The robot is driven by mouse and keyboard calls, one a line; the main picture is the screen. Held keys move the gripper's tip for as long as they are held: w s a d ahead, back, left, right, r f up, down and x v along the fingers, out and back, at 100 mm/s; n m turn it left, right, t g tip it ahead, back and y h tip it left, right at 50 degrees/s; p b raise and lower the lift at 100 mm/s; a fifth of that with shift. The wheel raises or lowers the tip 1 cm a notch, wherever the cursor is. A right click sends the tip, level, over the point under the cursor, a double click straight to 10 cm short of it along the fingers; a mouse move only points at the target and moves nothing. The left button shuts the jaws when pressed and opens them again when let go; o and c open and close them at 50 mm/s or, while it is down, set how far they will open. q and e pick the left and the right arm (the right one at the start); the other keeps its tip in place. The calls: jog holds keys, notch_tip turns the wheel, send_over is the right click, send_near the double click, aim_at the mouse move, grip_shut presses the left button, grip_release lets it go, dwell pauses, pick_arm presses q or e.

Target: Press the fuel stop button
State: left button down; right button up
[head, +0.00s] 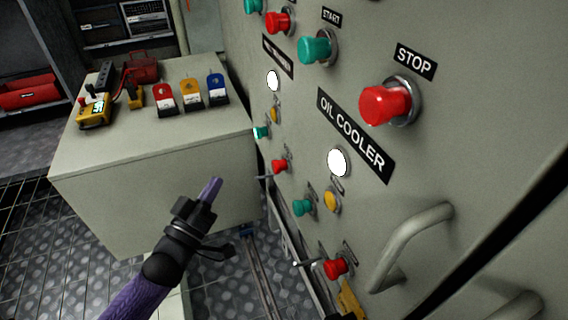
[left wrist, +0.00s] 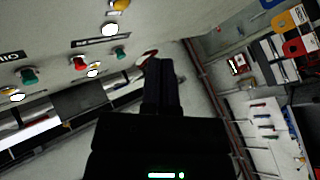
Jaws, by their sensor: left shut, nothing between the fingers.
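The grey control panel (head: 450,150) carries red and green buttons. No label that I can read says fuel stop, so I cannot tell which button it is. A large red button (head: 385,104) sits under a STOP label. Smaller red buttons (head: 335,268) and (head: 280,165) sit lower down, and one more red button (head: 278,22) is near the top. My left gripper (head: 212,187) is shut and empty, left of the panel and apart from it in the head view. My right gripper is not in view.
A grey cabinet (head: 150,180) stands at the left, with a yellow meter (head: 94,112) and red, yellow and blue padlocks or tags (head: 190,95) on top. A curved handle (head: 410,240) juts from the panel at lower right. The metal floor (head: 50,240) shows at lower left.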

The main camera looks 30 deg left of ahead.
aim_at(279, 166)
pick_arm(q)
jog(key=w+d+b, duration=0.1)
jog(key=w+d, duration=0.4)
jog(key=w, duration=0.1)
jog(key=shift+w+d+b, duration=0.3)
jog(key=shift+d, duration=0.05)
dwell(0.6)
dwell(0.6)
dwell(0.9)
jog(key=shift+w+d, duration=0.3)
dwell(0.3)
